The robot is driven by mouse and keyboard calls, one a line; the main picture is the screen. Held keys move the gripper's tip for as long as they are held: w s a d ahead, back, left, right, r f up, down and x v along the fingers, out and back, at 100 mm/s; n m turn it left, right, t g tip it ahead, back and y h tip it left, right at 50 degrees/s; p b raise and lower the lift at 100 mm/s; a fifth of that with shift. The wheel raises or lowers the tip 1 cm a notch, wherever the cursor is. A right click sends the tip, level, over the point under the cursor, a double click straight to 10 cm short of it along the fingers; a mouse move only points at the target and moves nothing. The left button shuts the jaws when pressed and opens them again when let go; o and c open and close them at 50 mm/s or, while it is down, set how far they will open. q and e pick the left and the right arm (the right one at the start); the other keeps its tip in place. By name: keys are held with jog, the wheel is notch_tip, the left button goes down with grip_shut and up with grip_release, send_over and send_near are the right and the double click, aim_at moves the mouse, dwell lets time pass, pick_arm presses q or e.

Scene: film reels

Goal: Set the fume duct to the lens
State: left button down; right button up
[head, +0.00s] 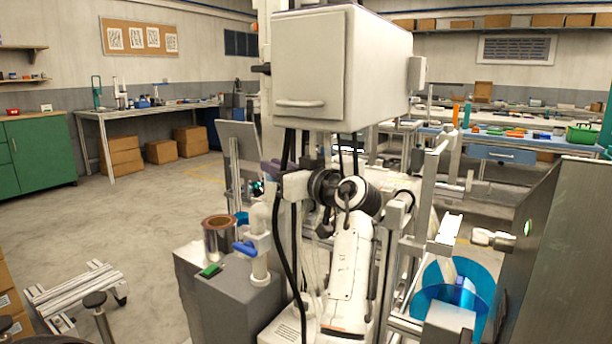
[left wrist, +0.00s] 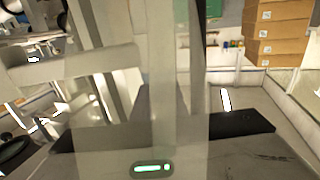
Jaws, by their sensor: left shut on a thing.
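A white jointed tube (head: 260,266) with a blue handle stands on a grey box and looks like the fume duct. My left gripper (head: 274,173) is near its upper end, in front of a pale upright post. It is shut, apparently on the duct, but the grasp is partly hidden. A short metal barrel with a reddish-brown round top (head: 217,236) stands beside the tube, apart from it, and may be the lens. In the left wrist view, pale blurred parts fill the foreground. My right gripper cannot be made out.
The grey box (head: 232,305) also bears a small green piece (head: 211,270). A large white housing (head: 340,70) hangs above my left arm, with black cables below it. A blue reel (head: 483,290) and a grey panel (head: 560,265) stand at right.

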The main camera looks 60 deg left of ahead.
pick_arm(q)
jog(key=shift+s+a+r, duration=0.1)
jog(key=shift+r, duration=0.05)
jog(key=shift+g, duration=0.3)
jog(key=c, duration=1.8)
grip_release()
jog(key=shift+o, duration=0.2)
jog(key=shift+d, duration=0.45)
jog(key=w+d, duration=0.1)
jog(key=d, duration=0.8)
jog(key=shift+w+d, duration=0.15)
